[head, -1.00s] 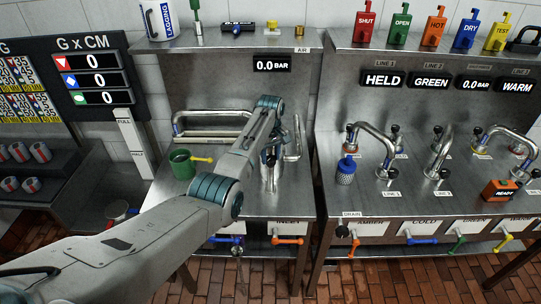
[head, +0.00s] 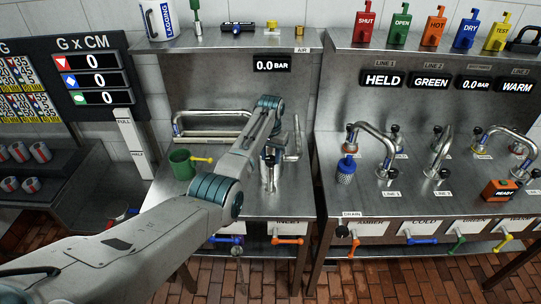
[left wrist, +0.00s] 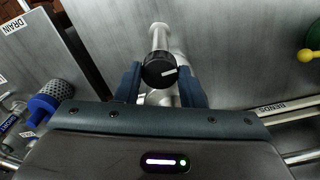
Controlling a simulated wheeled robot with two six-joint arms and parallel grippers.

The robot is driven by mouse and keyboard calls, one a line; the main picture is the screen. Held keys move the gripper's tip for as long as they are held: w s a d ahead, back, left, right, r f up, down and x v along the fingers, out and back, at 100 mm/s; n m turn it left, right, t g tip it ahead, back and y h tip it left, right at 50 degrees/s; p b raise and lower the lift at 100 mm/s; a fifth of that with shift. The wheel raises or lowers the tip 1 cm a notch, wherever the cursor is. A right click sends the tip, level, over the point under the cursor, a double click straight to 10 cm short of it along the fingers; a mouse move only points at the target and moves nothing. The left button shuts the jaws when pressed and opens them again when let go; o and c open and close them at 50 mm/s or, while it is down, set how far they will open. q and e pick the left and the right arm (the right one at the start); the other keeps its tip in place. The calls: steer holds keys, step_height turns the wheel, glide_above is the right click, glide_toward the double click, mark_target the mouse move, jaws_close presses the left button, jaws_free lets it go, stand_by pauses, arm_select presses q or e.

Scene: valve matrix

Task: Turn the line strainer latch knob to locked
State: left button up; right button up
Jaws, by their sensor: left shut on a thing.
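The line strainer (head: 270,178) is an upright steel cylinder on the left bench, partly hidden by my left arm in the head view. In the left wrist view its black round latch knob (left wrist: 159,70) has a white pointer mark directed right and slightly up in the picture. My left gripper (left wrist: 159,85) has one finger on each side of the knob and is shut on it. In the head view the left gripper (head: 270,153) is at the top of the strainer, with its fingers small and hard to see. My right gripper is not in view.
A green cup-like part with a yellow handle (head: 181,164) stands left of the strainer. Bent steel pipes (head: 210,120) lie behind it. A blue-capped mesh part (head: 346,170) stands on the right bench. A gap separates the two benches.

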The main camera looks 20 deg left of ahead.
mark_target(271, 158)
arm_select(q)
steer(key=shift+m, duration=0.6)
steer(key=o, duration=0.7)
steer(key=shift+r, duration=0.1)
step_height(271, 158, up, 11)
steer(key=b, duration=0.4)
steer(key=shift+f, duration=0.2)
